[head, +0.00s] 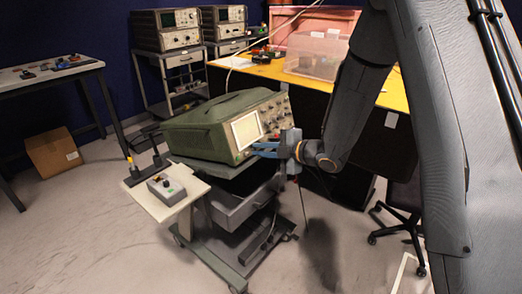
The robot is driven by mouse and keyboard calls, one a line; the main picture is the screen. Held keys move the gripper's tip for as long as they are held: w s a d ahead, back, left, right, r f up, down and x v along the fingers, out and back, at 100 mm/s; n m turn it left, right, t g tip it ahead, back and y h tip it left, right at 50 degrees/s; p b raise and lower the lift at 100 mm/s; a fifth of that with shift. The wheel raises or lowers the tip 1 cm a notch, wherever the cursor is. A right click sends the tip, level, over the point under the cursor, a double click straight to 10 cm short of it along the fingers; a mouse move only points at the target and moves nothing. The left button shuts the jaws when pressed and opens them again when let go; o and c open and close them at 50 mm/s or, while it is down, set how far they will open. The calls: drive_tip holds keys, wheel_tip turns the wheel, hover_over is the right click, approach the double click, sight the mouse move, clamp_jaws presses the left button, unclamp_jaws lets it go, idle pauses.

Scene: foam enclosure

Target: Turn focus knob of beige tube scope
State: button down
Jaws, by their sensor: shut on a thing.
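A tube scope (205,122) with a green case and a pale beige front panel stands on a cart in the middle of the head view. Its lit yellowish screen (247,130) faces right, and several knobs show on the panel to the right of the screen. My gripper (254,150) has blue fingers and reaches in from the right to the panel just below the screen. It is shut on a small knob there. The fingers hide that knob, and its label and angle cannot be read.
The grey cart (242,205) has an open drawer and a side shelf (150,203) with a small control box (166,187). Two more scopes stand on trolleys behind. A yellow-topped bench (260,70) holds a clear bin (316,58). A chair (402,210) is at right. Floor at left is mostly clear.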

drive_tip(key=c, duration=1.8)
unclamp_jaws()
drive_tip(key=shift+b+v, duration=0.3)
drive_tip(key=shift+v, duration=3.65)
drive_tip(key=s+d+m+g+h+p, duration=0.1)
drive_tip(key=s+d+m+h, duration=0.2)
drive_tip(key=d+m+h, duration=0.3)
drive_tip(key=s+d+m+g+h+p, duration=0.1)
drive_tip(key=s+d+m+h, duration=0.3)
drive_tip(key=d+m, duration=0.45)
drive_tip(key=s+m+g, duration=0.2)
drive_tip(key=s+m, duration=0.1)
drive_tip(key=s, duration=0.4)
drive_tip(key=s+r+m+g+p, duration=0.1)
drive_tip(key=s+m+g, duration=0.1)
drive_tip(key=s, duration=0.5)
drive_tip(key=s+r+m+g+h, duration=0.1)
drive_tip(key=s+m+g, duration=0.1)
drive_tip(key=s+m, duration=0.3)
drive_tip(key=shift+s+a+g, duration=0.2)
drive_tip(key=shift+s+g, duration=0.1)
drive_tip(key=shift+s, duration=0.75)
